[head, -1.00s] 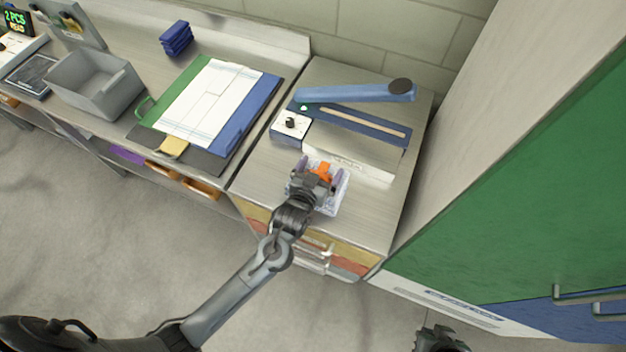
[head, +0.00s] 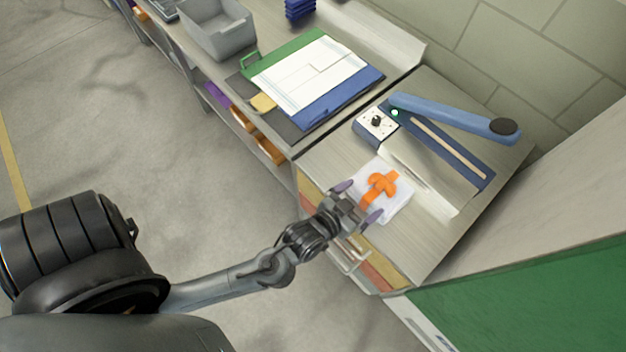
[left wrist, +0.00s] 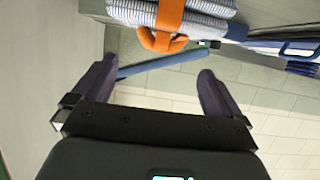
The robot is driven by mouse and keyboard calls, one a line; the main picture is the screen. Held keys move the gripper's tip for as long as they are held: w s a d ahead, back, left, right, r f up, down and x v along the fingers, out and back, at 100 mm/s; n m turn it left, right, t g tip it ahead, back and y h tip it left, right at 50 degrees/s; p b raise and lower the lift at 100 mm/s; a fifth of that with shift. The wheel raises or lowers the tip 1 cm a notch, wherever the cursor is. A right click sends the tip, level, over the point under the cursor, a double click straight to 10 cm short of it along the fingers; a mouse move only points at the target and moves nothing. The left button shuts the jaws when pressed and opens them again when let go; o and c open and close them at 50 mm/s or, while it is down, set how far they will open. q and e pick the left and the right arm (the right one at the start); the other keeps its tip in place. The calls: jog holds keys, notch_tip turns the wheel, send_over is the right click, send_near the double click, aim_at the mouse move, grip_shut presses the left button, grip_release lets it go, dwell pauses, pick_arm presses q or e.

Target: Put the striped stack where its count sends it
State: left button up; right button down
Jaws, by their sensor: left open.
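A pale stack (head: 398,207) with an orange strap (head: 382,186) lies on the metal bench near its front edge. In the left wrist view the stack (left wrist: 208,24) shows blue-grey and white stripes, and the orange strap (left wrist: 165,25) wraps around it. My left gripper (head: 357,202) is open and empty at the stack's front side. In the left wrist view the stack is beyond its spread purple fingers (left wrist: 156,72), not between them. The number of pieces in the stack cannot be told. My right gripper is out of view.
A blue-armed sealer (head: 455,118) with a white control box (head: 376,122) stands behind the stack. To the left are a green and blue board with white sheets (head: 312,76), a grey bin (head: 232,45) and a blue stack (head: 300,9). A green cabinet front (head: 545,300) is at right.

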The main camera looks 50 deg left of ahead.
pick_arm(q)
jog(key=s+a+f+m+g, duration=0.1)
jog(key=s+a+g, duration=0.2)
jog(key=s+g, duration=0.2)
jog(key=s+a+f+m+g, duration=0.1)
jog(key=s+g, duration=0.4)
jog(key=s, duration=0.6)
jog(key=shift+a+f, duration=0.4)
jog(key=shift+a, duration=0.5)
notch_tip(320, 180, up, 22)
jog(key=p, duration=2.1)
jog(key=shift+f+p, duration=0.15)
jog(key=shift+p, duration=0.15)
jog(key=shift+f, duration=0.15)
